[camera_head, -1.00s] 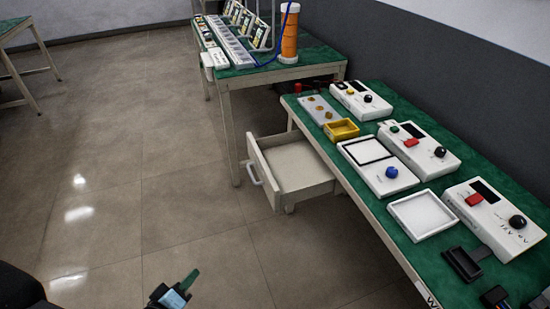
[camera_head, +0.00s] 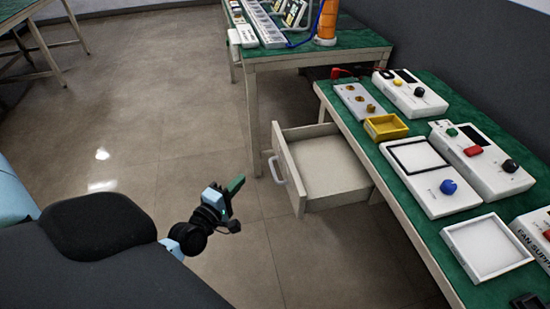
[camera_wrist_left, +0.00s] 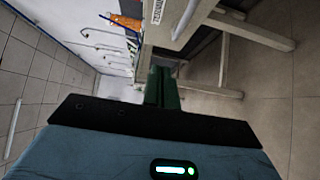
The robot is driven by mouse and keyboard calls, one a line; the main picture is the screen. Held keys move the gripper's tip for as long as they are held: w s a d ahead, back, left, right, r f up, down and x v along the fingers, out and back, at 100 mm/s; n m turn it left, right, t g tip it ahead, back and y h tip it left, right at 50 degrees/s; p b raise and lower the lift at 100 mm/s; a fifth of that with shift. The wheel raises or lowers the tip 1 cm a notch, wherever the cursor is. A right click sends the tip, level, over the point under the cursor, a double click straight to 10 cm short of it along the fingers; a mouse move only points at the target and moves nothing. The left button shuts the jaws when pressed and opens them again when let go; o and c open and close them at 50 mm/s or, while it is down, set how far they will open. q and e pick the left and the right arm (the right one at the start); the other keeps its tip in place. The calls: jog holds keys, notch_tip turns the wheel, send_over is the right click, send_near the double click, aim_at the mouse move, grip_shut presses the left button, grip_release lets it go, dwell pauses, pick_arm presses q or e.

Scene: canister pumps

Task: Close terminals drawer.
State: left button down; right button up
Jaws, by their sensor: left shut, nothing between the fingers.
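The drawer (camera_head: 285,163) is pulled out from the left side of the green-topped workbench. It is white inside, looks empty, and has a light handle (camera_head: 276,169) on its front. My left gripper (camera_head: 236,186) is to the left of the drawer front and apart from it, over the floor. Its green fingers are shut with nothing between them. In the left wrist view the shut fingers (camera_wrist_left: 161,88) point toward pale furniture, with a light handle-like bar (camera_wrist_left: 185,18) close above them. My right gripper is not in view.
The workbench (camera_head: 420,220) carries a yellow bin (camera_head: 386,127), a white tray (camera_head: 487,247) and several white instruments. A second table (camera_head: 300,52) stands behind, with an orange cylinder (camera_head: 327,20). The floor (camera_head: 150,130) left of the drawer is clear.

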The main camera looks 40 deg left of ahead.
pick_arm(q)
send_near(279, 151)
jog(key=w+a, duration=0.3)
jog(key=a, duration=0.1)
jog(key=shift+w+d, duration=1.55)
